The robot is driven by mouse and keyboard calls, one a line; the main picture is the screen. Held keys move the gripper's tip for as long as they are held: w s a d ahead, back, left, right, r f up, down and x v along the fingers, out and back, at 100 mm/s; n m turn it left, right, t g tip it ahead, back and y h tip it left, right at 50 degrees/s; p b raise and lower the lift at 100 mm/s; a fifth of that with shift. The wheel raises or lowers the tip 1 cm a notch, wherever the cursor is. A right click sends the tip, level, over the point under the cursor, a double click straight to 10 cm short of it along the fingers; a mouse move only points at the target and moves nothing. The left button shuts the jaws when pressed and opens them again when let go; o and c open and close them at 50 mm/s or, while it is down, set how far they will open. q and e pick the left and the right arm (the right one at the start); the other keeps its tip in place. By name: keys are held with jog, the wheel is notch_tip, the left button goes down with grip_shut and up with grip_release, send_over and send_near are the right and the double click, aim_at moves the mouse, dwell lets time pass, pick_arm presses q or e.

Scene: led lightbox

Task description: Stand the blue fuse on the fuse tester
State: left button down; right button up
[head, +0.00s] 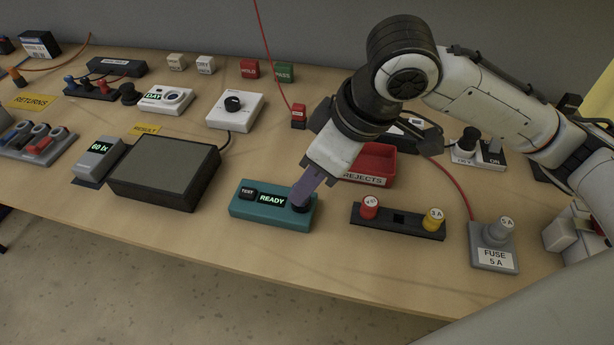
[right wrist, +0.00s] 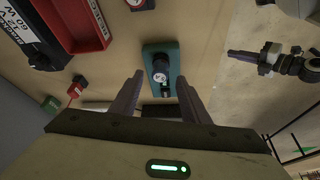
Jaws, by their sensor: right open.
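The fuse tester (head: 240,208) is a teal box near the table's front edge, with a TEST button and a lit READY display. In the right wrist view it lies (right wrist: 154,50) ahead of my fingers. A dark cylinder with a pale labelled cap (right wrist: 160,77) stands on its right end; it appears to be the fuse, but its blue colour is not clear. My right gripper (head: 302,200) points down over that end, open, its fingers (right wrist: 157,82) either side of the fuse. The head view mostly hides the fuse. My left gripper (right wrist: 240,56) shows only in the wrist view.
The black fuse holder (head: 398,219) right of the tester has an empty middle slot between a red fuse (head: 369,208) and a yellow fuse (head: 433,220). The red REJECTS tray (head: 372,160) lies behind. A dark-screened box (head: 163,171) stands to the left.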

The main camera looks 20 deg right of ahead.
jog(key=shift+v, duration=2.6)
